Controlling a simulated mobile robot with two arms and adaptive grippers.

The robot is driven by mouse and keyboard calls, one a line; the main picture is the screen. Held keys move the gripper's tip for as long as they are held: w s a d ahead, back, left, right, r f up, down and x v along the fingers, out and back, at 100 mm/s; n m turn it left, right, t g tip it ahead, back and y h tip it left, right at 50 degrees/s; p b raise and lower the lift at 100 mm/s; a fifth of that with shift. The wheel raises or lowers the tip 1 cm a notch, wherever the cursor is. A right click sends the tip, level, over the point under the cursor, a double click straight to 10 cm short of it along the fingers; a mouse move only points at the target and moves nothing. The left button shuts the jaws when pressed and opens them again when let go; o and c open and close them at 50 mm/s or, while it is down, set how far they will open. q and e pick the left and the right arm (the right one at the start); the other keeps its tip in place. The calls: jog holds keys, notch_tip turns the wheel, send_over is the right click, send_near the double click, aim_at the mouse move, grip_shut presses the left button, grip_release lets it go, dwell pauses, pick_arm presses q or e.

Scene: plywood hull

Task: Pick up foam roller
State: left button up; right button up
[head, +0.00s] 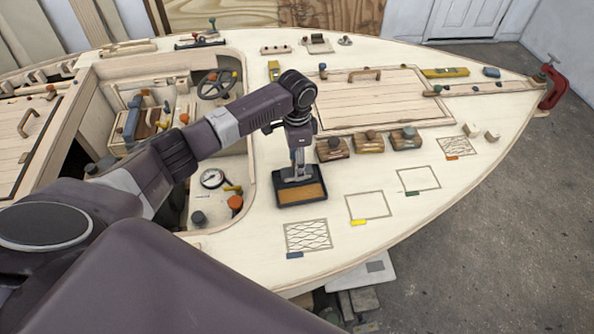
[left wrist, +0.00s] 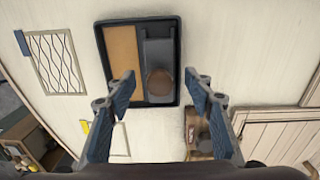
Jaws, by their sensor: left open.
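A black-rimmed tray (head: 300,202) lies on the pale deck, with a tan-orange pad in one part. The left wrist view shows the same tray (left wrist: 137,22) and a dark grey piece with a round brown knob (left wrist: 159,83) in its other part. I cannot tell for sure whether this piece is the foam roller. My left gripper (head: 297,172) points down over the tray. In the left wrist view its open fingers (left wrist: 160,84) stand apart on either side of the knob, with nothing held. In the head view the gripper hides the piece. My right gripper is not in view.
Three knobbed blocks (head: 370,142) stand right of the tray, near a raised hatch (head: 370,100). Outlined squares (head: 368,205) mark the near deck. The open cockpit (head: 212,180) lies left, with a gauge and a steering wheel (head: 216,84). A red clamp (head: 552,87) grips the bow.

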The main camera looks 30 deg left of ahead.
pick_arm(q)
jog(key=shift+f, duration=0.5)
grip_shut()
jog(key=shift+r, duration=0.2)
